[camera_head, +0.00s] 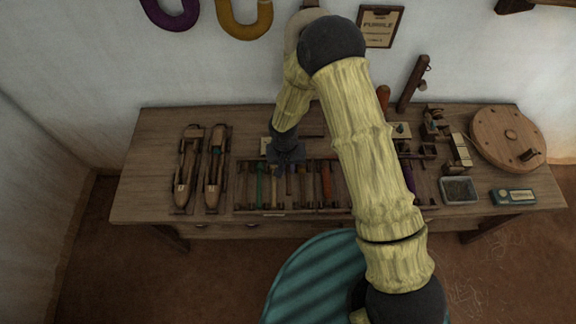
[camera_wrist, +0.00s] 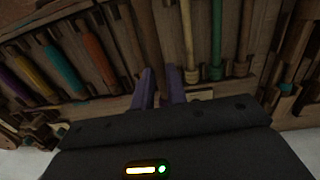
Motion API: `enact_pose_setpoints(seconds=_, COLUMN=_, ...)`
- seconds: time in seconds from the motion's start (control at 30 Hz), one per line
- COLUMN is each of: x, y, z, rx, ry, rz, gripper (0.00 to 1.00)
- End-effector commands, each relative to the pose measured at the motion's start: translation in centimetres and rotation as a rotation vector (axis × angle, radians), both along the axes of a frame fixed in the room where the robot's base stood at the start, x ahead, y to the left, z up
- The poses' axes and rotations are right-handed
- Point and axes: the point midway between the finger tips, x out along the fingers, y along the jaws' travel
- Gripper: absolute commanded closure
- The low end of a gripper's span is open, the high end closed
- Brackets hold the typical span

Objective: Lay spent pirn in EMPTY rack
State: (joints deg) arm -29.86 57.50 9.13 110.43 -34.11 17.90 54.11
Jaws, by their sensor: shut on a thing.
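My gripper (camera_head: 287,158) is low over the back edge of a slotted wooden rack on the bench. In the wrist view its two purple fingers (camera_wrist: 161,88) are shut on a slim brown pirn (camera_wrist: 162,76), largely hidden by the fingers and dim. I cannot tell whether it touches the rack floor. The rack (camera_head: 245,208) holds several pirns side by side. A cream pirn (camera_wrist: 189,40) and a green pirn (camera_wrist: 216,45) lie to the right of the fingers in the wrist view. A pale label plate (camera_wrist: 202,95) sits beside the fingers; its words are unreadable.
Orange (camera_wrist: 99,62), teal (camera_wrist: 62,66) and yellow (camera_wrist: 33,75) pirns lie left in the wrist view. Two wooden shuttles (camera_head: 188,170) (camera_head: 214,170) lie left of the rack. A grey tray (camera_head: 459,190) and round wooden disc (camera_head: 505,135) stand right. My arm hides part of the bench.

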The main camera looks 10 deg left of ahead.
Motion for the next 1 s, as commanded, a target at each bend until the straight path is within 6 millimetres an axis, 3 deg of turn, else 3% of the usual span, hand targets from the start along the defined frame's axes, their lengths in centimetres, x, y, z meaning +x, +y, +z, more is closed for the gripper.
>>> enact_pose_setpoints(seconds=1.0, x=0.0, y=0.0, z=-7.9, rx=0.000, ry=0.000, rz=-0.001, gripper=1.00)
